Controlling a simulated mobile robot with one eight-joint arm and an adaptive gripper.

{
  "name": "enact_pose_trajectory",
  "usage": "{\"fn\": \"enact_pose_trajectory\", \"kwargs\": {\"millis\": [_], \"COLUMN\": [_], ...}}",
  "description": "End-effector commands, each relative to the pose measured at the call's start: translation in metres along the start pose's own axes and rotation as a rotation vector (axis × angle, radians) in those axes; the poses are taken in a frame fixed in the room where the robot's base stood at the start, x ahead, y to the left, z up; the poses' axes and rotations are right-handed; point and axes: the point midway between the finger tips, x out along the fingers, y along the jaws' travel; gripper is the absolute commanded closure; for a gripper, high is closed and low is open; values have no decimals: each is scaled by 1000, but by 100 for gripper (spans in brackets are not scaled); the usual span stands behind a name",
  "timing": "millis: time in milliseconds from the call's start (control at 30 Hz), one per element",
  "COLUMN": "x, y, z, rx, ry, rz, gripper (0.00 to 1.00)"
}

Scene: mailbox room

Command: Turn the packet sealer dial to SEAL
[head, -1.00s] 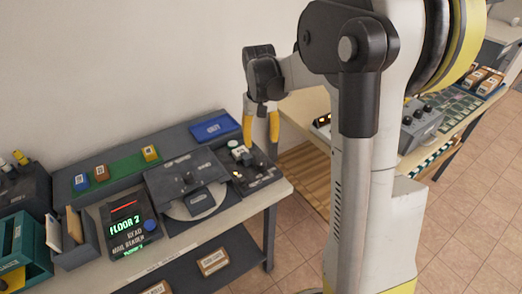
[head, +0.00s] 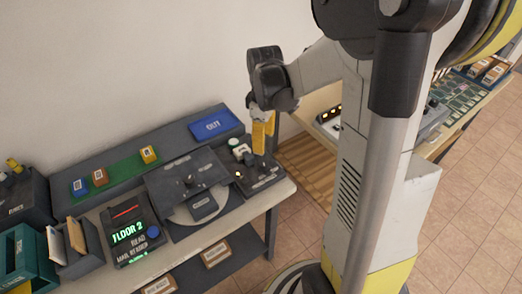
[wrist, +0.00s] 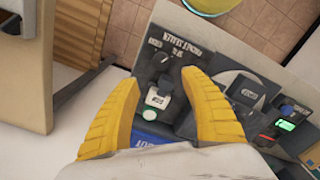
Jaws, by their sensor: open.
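The packet sealer (head: 266,179) is a dark panel at the right end of the table. In the wrist view the sealer (wrist: 183,42) has its name printed in white beside black knobs; the dial (wrist: 164,57) appears as a dark knob near small white marks, whose setting I cannot read. My gripper (head: 262,137) is above the sealer's back part, fingers pointing down. In the wrist view my gripper's yellow fingers (wrist: 158,76) are spread and empty, with the dial between and beyond their tips.
Another table with devices (head: 465,95) stands at the right. A wooden slatted mat (head: 308,170) lies on the floor.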

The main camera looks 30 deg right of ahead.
Motion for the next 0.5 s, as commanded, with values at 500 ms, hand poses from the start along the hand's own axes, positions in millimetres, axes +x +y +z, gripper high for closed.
{"fn": "enact_pose_trajectory", "kwargs": {"millis": [500], "x": [91], "y": [0], "z": [0], "rx": [-10], "ry": [0], "rz": [0], "gripper": [46]}}
